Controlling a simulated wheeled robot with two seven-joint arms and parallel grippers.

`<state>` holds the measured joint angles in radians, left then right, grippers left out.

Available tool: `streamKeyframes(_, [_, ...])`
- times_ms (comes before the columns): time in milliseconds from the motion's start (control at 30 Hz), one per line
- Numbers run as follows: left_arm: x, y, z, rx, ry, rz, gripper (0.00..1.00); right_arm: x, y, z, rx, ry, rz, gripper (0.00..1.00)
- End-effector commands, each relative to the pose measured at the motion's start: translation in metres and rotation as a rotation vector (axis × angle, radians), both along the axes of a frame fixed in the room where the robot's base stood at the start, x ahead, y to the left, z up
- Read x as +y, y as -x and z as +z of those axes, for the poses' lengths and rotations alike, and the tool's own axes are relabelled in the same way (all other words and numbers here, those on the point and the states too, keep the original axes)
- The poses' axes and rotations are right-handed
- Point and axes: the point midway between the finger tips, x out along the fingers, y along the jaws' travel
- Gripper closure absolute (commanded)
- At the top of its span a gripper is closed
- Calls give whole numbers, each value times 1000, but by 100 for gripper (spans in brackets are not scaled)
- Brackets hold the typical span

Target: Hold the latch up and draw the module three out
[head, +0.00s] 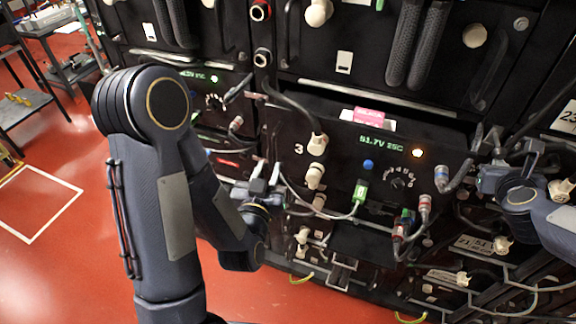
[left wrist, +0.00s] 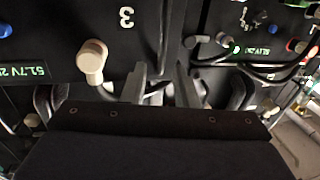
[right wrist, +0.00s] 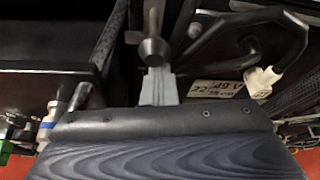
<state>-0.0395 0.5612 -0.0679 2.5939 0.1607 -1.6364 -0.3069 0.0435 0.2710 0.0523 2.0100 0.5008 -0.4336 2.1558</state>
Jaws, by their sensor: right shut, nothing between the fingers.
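Module three (head: 335,150) is the black unit marked 3 with a lit green display and an amber light. Its face stands forward of the rack, and part of its top shows. It also shows in the left wrist view (left wrist: 110,45). My left gripper (head: 266,175) is at its left edge; in the left wrist view the fingers (left wrist: 160,85) are apart, with dark parts behind them. My right gripper (head: 490,145) is beside its right edge, fingers shut. In the right wrist view a dark round-ended lever, seemingly the latch (right wrist: 152,48), is right at the fingertips; I cannot tell whether they touch.
Other battery modules surround it above, below and on both sides, with handles and cream plugs. Grey cables (head: 340,215) hang across the lower front. A pink label (head: 368,116) lies on the module's top. Red floor (head: 60,270) is open at the left.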

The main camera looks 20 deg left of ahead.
Motion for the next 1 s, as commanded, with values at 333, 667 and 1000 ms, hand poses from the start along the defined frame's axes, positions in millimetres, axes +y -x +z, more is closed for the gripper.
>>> streamKeyframes(333, [-128,17,-80,385,-5,-557,73,3,-2,7,-15,2,5,100])
streamKeyframes(667, [-185,148,-184,1012,-433,-1196,73,3,-2,7,-15,2,5,100])
streamKeyframes(1000, [-64,187,-212,1521,-1394,-1338,73,2,-2,7,-15,2,5,100])
